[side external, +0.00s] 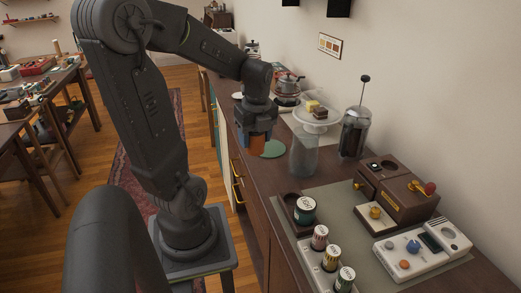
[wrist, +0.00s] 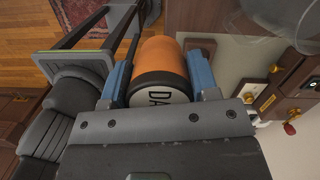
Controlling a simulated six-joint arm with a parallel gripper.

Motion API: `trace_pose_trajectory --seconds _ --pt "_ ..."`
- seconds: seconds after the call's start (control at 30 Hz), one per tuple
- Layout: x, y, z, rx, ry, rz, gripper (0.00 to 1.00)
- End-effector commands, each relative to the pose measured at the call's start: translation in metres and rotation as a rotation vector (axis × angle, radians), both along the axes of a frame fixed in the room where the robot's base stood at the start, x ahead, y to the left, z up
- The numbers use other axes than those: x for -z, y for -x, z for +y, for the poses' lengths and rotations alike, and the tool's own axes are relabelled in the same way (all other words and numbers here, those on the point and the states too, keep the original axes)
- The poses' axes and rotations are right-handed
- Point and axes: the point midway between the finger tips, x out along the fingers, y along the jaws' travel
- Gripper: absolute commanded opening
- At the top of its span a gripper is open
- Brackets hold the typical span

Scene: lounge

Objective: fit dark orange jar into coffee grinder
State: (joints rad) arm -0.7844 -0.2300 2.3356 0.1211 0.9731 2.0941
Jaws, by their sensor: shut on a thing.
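The dark orange jar (side external: 257,146) is in my gripper (side external: 256,138), over the left edge of the counter. In the wrist view, the jar (wrist: 164,68) has an orange body, a black band and a pale end lettered "DA", the rest of the label cut off. The blue fingers of my gripper (wrist: 160,80) are shut on both its sides. The coffee grinder (side external: 402,192) appears to be the brown wooden box with brass knobs and a red-knobbed crank, well to the right of the jar on the mat. It shows partly at the wrist view's right edge (wrist: 290,93).
A clear glass cylinder (side external: 304,152) and a French press (side external: 354,134) stand between my gripper and the grinder. Several labelled jars (side external: 320,238) stand in front, near a white device (side external: 425,250). A green disc (side external: 272,149) lies beside the held jar. A cake stand (side external: 317,122) is behind.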

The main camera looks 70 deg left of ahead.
Motion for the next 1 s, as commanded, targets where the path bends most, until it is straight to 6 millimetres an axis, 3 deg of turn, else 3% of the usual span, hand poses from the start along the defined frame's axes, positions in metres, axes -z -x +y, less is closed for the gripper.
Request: trace_pose_trajectory --seconds 0.27,0.47,0.67,0.83,1.0 --pt "-0.065 -0.002 0.001 0.003 -0.005 -0.005 0.27" --pt "-0.078 -0.041 0.014 0.056 -0.001 0.000 0.27" --pt "-0.093 -0.091 0.024 0.120 -0.001 0.001 0.27" --pt "-0.103 -0.154 0.026 0.195 0.000 0.002 0.27" --pt "-0.105 -0.220 0.015 0.276 0.000 0.003 0.27"
